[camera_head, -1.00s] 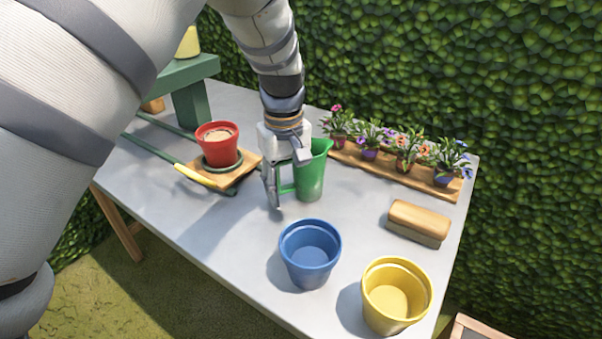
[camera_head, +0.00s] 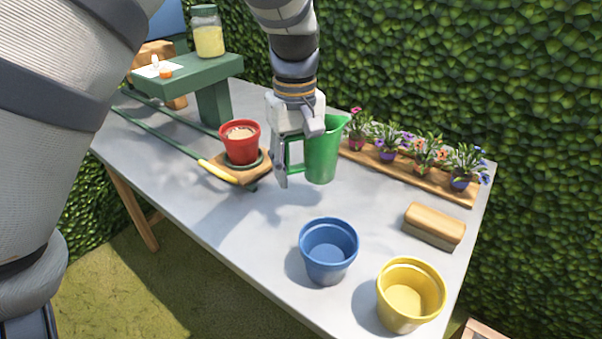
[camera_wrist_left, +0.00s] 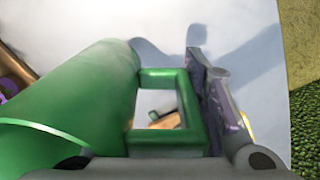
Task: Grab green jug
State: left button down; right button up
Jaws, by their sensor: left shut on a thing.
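The green jug (camera_head: 323,152) is upright in the head view, its spout toward the right and its handle toward the left. My left gripper (camera_head: 284,172) is shut on the jug's handle. The jug appears to be held a little above the grey table, though the gap is hard to judge. In the left wrist view the jug's body (camera_wrist_left: 75,105) fills the left side, and its square handle (camera_wrist_left: 188,105) lies against a gripper finger (camera_wrist_left: 212,100). The other finger is hidden there. My right gripper is not in view.
A blue pot (camera_head: 328,250) and a yellow pot (camera_head: 410,294) stand at the table's front. A red pot (camera_head: 240,141) is left of the jug. Several potted flowers stand on a wooden board (camera_head: 455,192) to the right, near a brush (camera_head: 435,225). A green stand (camera_head: 190,68) is behind.

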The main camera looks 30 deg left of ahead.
pick_arm(q)
jog(key=s+r, duration=0.6)
jog(key=s, duration=0.4)
jog(key=shift+s+a+r, duration=0.25)
jog(key=shift+s, duration=0.15)
dwell(2.5)
